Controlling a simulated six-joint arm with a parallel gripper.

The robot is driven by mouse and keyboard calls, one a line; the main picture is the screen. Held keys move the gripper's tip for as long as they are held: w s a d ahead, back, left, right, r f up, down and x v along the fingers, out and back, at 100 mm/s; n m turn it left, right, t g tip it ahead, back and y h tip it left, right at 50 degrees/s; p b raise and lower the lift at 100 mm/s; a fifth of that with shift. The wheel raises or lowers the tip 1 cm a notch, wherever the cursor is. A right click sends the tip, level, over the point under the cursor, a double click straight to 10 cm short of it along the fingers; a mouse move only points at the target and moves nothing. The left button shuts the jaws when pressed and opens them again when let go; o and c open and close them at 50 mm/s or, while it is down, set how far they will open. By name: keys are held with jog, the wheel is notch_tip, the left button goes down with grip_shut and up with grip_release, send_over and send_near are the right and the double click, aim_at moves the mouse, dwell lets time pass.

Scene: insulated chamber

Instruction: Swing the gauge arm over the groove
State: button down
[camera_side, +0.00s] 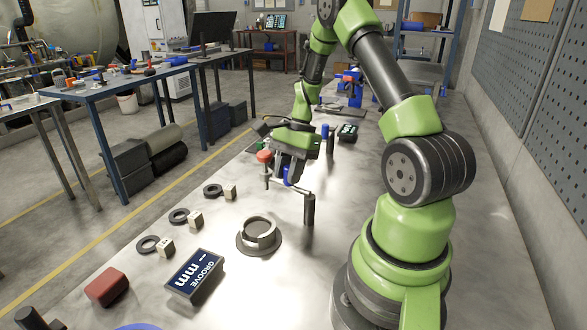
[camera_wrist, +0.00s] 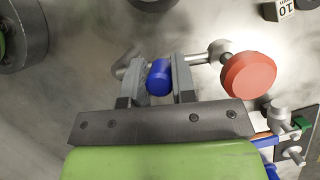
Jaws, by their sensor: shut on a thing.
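The gauge arm (camera_side: 300,189) is a thin grey rod reaching left from the top of a dark upright post (camera_side: 308,209) in the side view. A red round head (camera_side: 264,156) is at its far end; in the wrist view the red head (camera_wrist: 248,74) is right of my fingers. My gripper (camera_wrist: 158,76) is shut on the arm's blue handle (camera_wrist: 159,79), one finger on each side. In the side view my gripper (camera_side: 289,168) is beyond the grooved grey collar (camera_side: 260,236), which stands nearer the camera, apart from the arm. The arm is not over it.
Black rings (camera_side: 148,245) and small white number cubes (camera_side: 166,248) line the bench's left side. A red block (camera_side: 106,287) lies front left. Bare bench surrounds the collar.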

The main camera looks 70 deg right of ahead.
jog(key=n, duration=0.1)
jog(key=a+n+g, duration=0.1)
jog(key=n, duration=0.1)
jog(key=shift+a, duration=0.25)
jog(key=shift+s+a+n+g+h, duration=0.25)
jog(key=shift+a+n+g, duration=0.35)
jog(key=shift+n, duration=0.9)
jog(key=shift+s+a+n+g+h, duration=0.1)
jog(key=shift+s+a+n+g, duration=0.4)
jog(key=shift+n, duration=1)
jog(key=shift+s+a+n+g+h, duration=0.15)
jog(key=shift+a+n+g, duration=0.55)
jog(key=shift+n, duration=0.8)
jog(key=shift+a, duration=0.1)
jog(key=c, duration=0.9)
grip_release()
jog(key=shift+c, duration=0.2)
jog(key=shift+r, duration=0.1)
